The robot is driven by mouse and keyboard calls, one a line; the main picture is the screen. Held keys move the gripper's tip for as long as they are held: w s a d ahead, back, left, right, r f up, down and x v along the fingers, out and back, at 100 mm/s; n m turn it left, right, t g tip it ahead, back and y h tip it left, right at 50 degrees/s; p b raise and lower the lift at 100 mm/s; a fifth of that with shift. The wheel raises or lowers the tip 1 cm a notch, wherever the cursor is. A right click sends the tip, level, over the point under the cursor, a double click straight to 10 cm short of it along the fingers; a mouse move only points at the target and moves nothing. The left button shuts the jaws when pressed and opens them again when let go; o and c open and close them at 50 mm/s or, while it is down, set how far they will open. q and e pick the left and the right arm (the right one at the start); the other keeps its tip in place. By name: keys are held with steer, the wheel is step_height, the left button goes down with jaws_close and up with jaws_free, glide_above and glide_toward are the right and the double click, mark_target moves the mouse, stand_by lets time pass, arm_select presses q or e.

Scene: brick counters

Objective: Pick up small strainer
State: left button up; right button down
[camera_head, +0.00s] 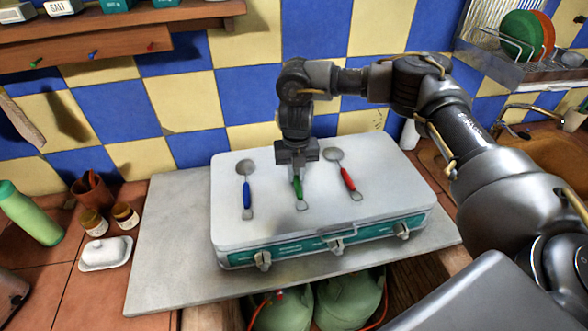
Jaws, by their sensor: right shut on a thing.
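Three utensils with coloured handles lie on the white lid of a closed stove case (270,232). The blue-handled one (247,190) is at the left and the red-handled one (347,178) at the right, both with round grey heads. The green-handled utensil (299,193) is in the middle, its head hidden by my right gripper. I cannot tell from their shapes which is the small strainer. My right gripper (297,172) points down and is shut on the green handle, at or just above the lid. My left gripper is not in view.
The case stands on a grey slab (170,245). At the left are a white butter dish (105,253), two small jars (108,219) and a green bottle (28,214). A dish rack (525,50) and sink are at the right. A tiled wall rises close behind.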

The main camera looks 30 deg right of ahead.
mark_target(295, 188)
steer(key=shift+r, duration=0.55)
steer(key=s+r, duration=0.1)
steer(key=r, duration=0.1)
steer(key=s+a+r+b, duration=0.1)
steer(key=r, duration=0.1)
steer(key=s+a+r+b, duration=0.1)
steer(key=r, duration=0.1)
steer(key=shift+s+r, duration=0.2)
steer(key=shift+r, duration=0.15)
steer(key=s+a+r+b, duration=0.3)
steer(key=s+a+r, duration=0.1)
steer(key=s, duration=0.5)
steer(key=shift+a+r, duration=0.35)
steer(key=shift+r, duration=0.25)
steer(key=shift+w, duration=0.1)
